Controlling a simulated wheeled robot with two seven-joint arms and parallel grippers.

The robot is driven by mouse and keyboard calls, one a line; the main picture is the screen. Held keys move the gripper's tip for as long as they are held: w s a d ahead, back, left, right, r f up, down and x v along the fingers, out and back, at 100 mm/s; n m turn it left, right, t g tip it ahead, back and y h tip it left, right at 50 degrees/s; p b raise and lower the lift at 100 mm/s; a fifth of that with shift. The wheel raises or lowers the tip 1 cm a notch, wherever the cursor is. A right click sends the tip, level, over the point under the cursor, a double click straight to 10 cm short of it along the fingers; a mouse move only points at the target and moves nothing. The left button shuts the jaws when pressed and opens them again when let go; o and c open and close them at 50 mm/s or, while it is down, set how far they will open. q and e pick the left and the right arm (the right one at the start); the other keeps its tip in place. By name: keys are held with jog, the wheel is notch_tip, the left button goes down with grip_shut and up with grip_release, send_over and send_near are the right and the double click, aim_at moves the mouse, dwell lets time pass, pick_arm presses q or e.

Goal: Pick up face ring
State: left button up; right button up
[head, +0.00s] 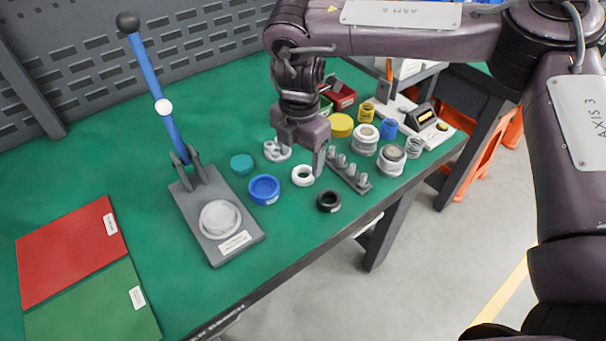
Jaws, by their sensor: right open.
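A white ring (303,175) lies flat on the green bench top, and a black ring (329,201) lies just in front of it. I cannot tell for sure which of them is the face ring. My right gripper (297,164) points down, open and empty, just behind and above the white ring. One finger comes down at the right side of the white ring; the other is near a grey metal part (277,151). Whether a finger touches anything is unclear. My left gripper is out of view.
A blue ring-shaped cup (264,189) and teal cap (242,163) lie left of the rings. A grey rack with pegs (348,172) stands close right. A lever press (219,218) stands further left. Red (72,250) and green (92,305) mats lie at front left.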

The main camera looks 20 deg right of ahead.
aim_at(302, 173)
jog(key=f, duration=0.4)
jog(key=shift+d+f, duration=0.3)
jog(key=shift+f, duration=0.05)
jog(key=shift+w, duration=0.1)
jog(key=c, duration=0.9)
